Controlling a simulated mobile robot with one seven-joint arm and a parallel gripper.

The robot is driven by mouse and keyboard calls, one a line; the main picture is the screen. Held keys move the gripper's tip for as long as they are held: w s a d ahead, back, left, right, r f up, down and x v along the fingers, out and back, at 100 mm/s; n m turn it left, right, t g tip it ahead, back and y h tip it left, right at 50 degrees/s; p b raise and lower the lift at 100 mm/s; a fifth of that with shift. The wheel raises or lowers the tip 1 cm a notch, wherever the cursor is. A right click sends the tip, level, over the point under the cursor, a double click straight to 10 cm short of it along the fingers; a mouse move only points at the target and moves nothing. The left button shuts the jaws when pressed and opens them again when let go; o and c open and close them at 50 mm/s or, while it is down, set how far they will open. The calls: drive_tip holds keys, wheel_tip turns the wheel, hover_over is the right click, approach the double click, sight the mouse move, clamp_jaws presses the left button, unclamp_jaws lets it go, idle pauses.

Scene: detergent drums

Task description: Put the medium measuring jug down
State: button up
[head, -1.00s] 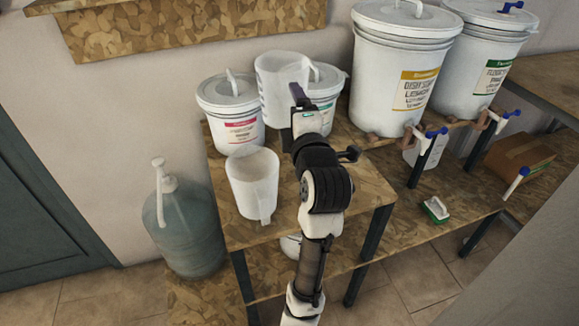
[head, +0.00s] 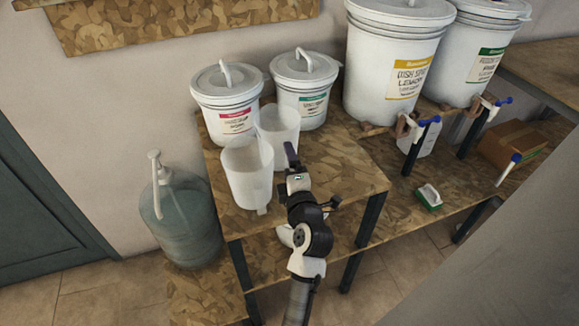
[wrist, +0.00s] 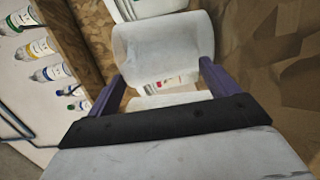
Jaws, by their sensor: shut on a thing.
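The medium measuring jug (head: 283,122) is a translucent white vessel, upright over the wooden table, close behind and right of another measuring jug (head: 240,182). My gripper (head: 290,150) is shut on it from the front right. The wrist view shows the medium measuring jug (wrist: 158,45) between my two dark fingers (wrist: 160,75). Its base is partly hidden behind the other jug, and I cannot tell whether it touches the tabletop (head: 345,175). The two jugs overlap in the head view, so any gap between them is unclear.
A red-labelled bucket (head: 226,103) and a green-labelled bucket (head: 304,90) stand behind the jugs. Two large drums (head: 388,60) with taps are at the right. A pump bottle (head: 180,220) stands at the left. The tabletop's right part is bare.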

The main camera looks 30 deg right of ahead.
drive_tip(key=shift+f, duration=0.35)
drive_tip(key=o, duration=1.1)
drive_tip(key=shift+o, duration=0.2)
drive_tip(key=b+v, duration=0.3)
drive_tip(key=v, duration=0.9)
